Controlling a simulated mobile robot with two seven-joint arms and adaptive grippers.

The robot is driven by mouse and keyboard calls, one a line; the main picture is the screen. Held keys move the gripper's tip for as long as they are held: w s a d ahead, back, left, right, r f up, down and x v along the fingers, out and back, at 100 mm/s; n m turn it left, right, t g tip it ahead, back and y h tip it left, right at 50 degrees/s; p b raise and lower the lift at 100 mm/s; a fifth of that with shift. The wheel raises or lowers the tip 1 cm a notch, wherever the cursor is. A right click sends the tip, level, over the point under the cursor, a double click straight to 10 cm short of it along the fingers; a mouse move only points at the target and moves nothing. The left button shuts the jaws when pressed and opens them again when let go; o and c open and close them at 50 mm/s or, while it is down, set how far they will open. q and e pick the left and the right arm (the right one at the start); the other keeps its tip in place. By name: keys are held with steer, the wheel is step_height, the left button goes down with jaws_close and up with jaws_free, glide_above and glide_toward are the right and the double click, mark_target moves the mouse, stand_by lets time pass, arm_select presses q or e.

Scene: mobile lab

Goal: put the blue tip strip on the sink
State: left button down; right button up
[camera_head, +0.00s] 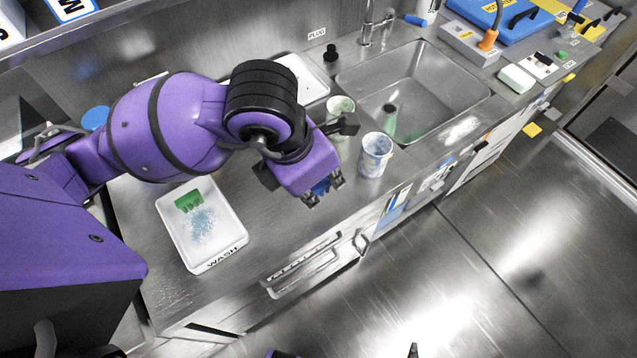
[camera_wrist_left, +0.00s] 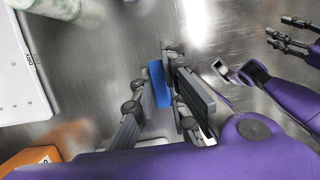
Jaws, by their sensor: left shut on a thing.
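The blue tip strip (camera_head: 321,187) is between the fingers of my left gripper (camera_head: 324,196), above the counter's front part. My left gripper is shut on it; the strip also shows in the left wrist view (camera_wrist_left: 159,84), partly hidden by the fingers. The steel sink (camera_head: 445,92) is set in the counter, to the right of and behind my left gripper. A green patch shows at the sink's left side. My right gripper (camera_wrist_left: 275,31) shows in the left wrist view, its fingers apart and empty.
A speckled cup (camera_head: 375,154) stands just right of my left gripper, before the sink. A greenish cup (camera_head: 340,106) stands at the sink's left edge. A white WASH tray (camera_head: 238,238) holds a green strip (camera_head: 188,201). The faucet (camera_head: 368,25) rises behind the sink.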

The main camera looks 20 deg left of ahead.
arm_select(q)
steer(key=w+a+f, duration=0.1)
steer(key=w+f, duration=0.1)
steer(key=f, duration=0.1)
steer(key=shift+w+a, duration=0.15)
steer(key=shift+a, duration=0.25)
steer(key=shift+w+a+f, duration=0.15)
steer(key=shift+w+f, duration=0.15)
steer(key=shift+f, duration=0.1)
step_height(320, 180, down, 3)
steer(key=shift+w+a+f, duration=0.1)
steer(key=shift+a+f, duration=0.05)
steer(key=shift+f, duration=0.05)
arm_select(e)
steer(key=shift+s+a+f, duration=0.1)
steer(key=shift+s+f, duration=0.15)
arm_select(q)
steer(key=shift+f, duration=0.15)
steer(key=c, duration=1.8)
jaws_free()
steer(key=shift+o, duration=0.2)
